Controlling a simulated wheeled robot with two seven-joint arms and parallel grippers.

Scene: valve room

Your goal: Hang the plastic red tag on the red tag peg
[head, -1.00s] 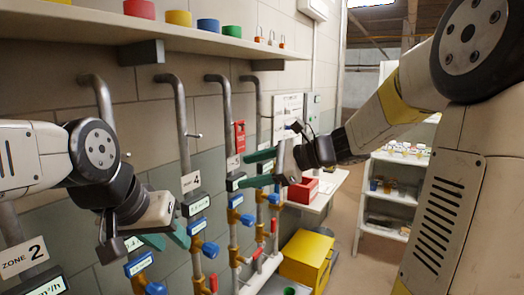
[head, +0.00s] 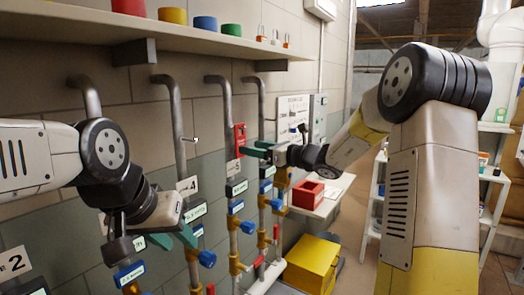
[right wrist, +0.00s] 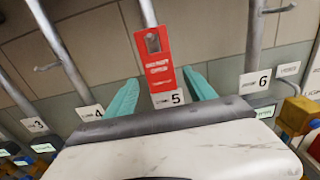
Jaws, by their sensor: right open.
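The red tag (head: 239,138) hangs upright against the wall by the pipe marked 5. In the right wrist view the red tag (right wrist: 155,66) shows a slot at its top and pale print. My right gripper (head: 252,148) is open and empty, its teal fingertips close to the tag. In the right wrist view the fingers lie to either side of the tag's lower part; I cannot tell whether they touch it. My left gripper (head: 171,240) is open and empty at lower left, before the pipes. I cannot make out which peg is the red tag peg.
Vertical pipes with blue and red handles line the wall. A shelf (head: 180,37) above carries coloured cups and small padlocks. A red box (head: 306,194) stands on a small ledge, with a yellow box (head: 311,262) below. A white rack stands right; the floor between is free.

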